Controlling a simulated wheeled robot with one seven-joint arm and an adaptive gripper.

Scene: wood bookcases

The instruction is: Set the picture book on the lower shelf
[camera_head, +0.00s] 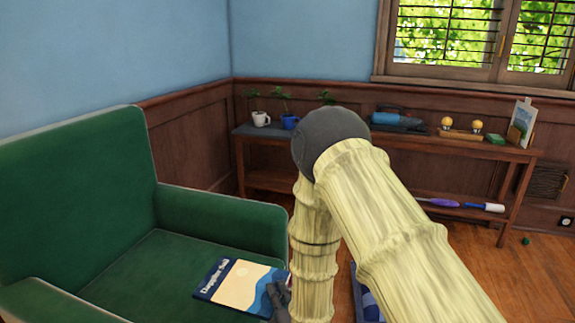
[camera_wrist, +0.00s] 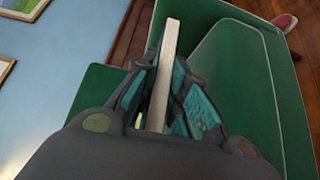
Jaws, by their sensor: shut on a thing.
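The picture book (camera_head: 240,284) has a cream and blue cover with white lettering on a dark blue band. In the head view it is over the green armchair seat; I cannot tell whether it touches the seat. My gripper (camera_head: 279,299) is shut on the book's right edge, partly hidden by my arm. In the wrist view the book (camera_wrist: 170,50) shows edge-on between the teal fingers of my gripper (camera_wrist: 160,88). The lower shelf (camera_head: 270,181) is under the wooden bookcase top at the back wall; my arm hides its middle.
The green armchair (camera_head: 70,195) fills the left. A purple item (camera_head: 437,202) lies on the lower shelf's right part. Wooden floor (camera_head: 460,260) is open at right.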

